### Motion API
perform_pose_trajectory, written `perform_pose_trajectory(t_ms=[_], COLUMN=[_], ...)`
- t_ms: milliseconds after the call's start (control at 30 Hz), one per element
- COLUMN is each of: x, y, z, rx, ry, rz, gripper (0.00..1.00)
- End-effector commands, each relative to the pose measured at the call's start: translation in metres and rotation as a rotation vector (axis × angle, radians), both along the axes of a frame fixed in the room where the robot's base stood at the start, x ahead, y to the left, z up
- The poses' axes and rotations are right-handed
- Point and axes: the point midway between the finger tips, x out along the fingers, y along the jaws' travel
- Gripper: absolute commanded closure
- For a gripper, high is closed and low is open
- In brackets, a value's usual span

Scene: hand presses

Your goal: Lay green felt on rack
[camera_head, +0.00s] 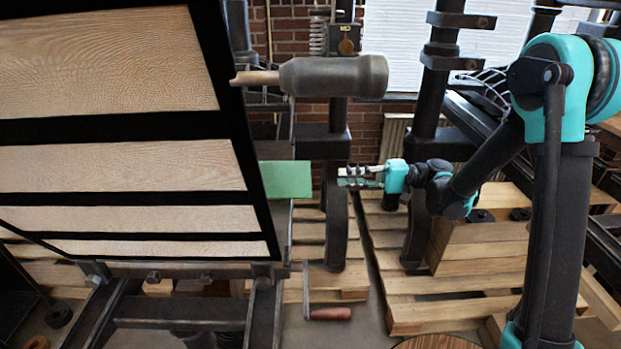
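The green felt (286,179) is a flat light-green piece in the middle of the view. Its left side is hidden behind the large black frame, and I cannot tell what it rests on. My gripper (342,177) is to the right of the felt and points left toward it. A gap in the picture separates its fingertips from the felt's right edge. The fingers look apart with nothing between them. The black frame with pale wooden panels (120,164) fills the left foreground; I cannot tell for sure whether it is the rack.
A dark cylinder with a wooden end (335,77) juts out above the felt. Dark press uprights (337,215) stand behind my gripper. Wooden pallets (455,283) cover much of the floor. A crank with a red-brown handle (330,314) sits low in the middle.

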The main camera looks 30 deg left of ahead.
Motion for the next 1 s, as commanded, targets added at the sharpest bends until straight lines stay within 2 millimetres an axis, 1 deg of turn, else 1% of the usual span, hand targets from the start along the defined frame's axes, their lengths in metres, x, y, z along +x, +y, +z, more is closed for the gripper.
perform_pose_trajectory(t_ms=[167, 633, 800, 1000], x=[-0.009, -0.038, -0.044, -0.047], y=[0.014, 0.068, 0.079, 0.084], z=[0.0, 0.0, 0.0, 0.0], rx=[0.0, -0.001, -0.001, -0.001], ry=[0.0, 0.0, 0.0, 0.0], rz=[0.002, 0.0, -0.001, -0.001], gripper=[0.84, 0.84, 0.84, 0.84])
